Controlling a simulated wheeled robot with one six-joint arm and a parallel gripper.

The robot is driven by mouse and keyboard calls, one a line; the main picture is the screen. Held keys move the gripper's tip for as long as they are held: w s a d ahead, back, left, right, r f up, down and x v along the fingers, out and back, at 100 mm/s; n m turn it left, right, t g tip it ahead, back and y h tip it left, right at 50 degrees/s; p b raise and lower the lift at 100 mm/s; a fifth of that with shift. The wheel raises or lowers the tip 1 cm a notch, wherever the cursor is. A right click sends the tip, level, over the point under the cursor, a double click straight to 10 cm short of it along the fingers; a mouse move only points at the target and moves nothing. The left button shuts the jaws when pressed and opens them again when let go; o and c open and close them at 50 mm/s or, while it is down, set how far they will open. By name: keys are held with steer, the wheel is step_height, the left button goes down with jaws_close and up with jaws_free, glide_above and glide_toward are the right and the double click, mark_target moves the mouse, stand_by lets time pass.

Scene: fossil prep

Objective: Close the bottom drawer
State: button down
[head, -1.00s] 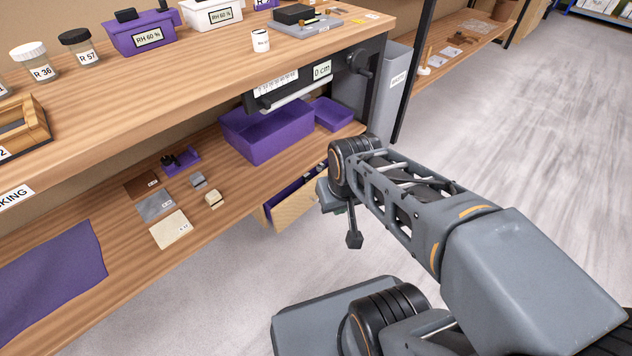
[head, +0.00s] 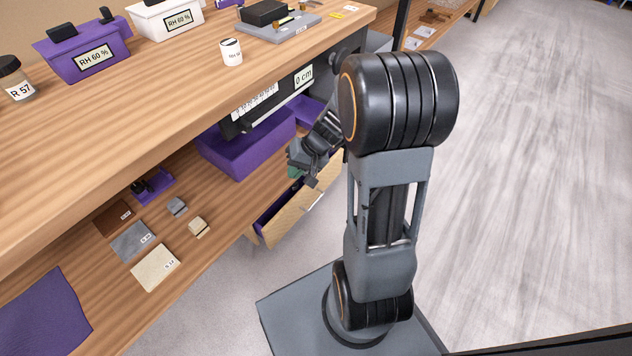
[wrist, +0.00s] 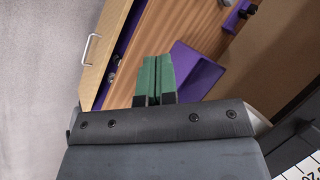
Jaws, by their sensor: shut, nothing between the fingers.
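The bottom drawer (head: 284,224) hangs below the lower shelf in the head view and stands partly open. It has a light wood front, a metal handle (head: 314,203) and a purple inside. In the wrist view its front (wrist: 103,50) and handle (wrist: 89,49) are at the upper left, with dark small things inside. My gripper (head: 294,173) is above the drawer, near the shelf edge in the head view. In the wrist view its green fingers (wrist: 154,77) are together and empty. They appear apart from the drawer front. My arm hides the right end of the drawer.
A purple bin (head: 240,150) stands on the lower shelf (head: 190,250) behind my gripper. Sample tiles (head: 156,267) lie further left on it. The upper worktop (head: 150,120) overhangs this shelf. Open floor (head: 500,180) lies to the right.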

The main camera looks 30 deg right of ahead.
steer(key=w+d+f+m+t+h+p, duration=0.1)
steer(key=d+f+m+t, duration=0.3)
steer(key=d+f, duration=0.65)
steer(key=w+d+f+m+t+h+p, duration=0.15)
steer(key=d+f+m, duration=0.45)
steer(key=f, duration=0.7)
steer(key=shift+n+t, duration=0.3)
steer(key=shift+t, duration=0.05)
steer(key=b+x, duration=0.1)
steer(key=x, duration=0.3)
steer(key=b+x, duration=0.1)
steer(key=x, duration=0.2)
steer(key=w+b+x, duration=0.1)
steer(key=b+x, duration=0.1)
steer(key=x, duration=0.2)
steer(key=shift+w+d+r, duration=0.1)
steer(key=shift+w+d, duration=0.15)
steer(key=shift+w+a+r, duration=0.1)
steer(key=shift+w+a, duration=0.2)
steer(key=shift+w, duration=0.3)
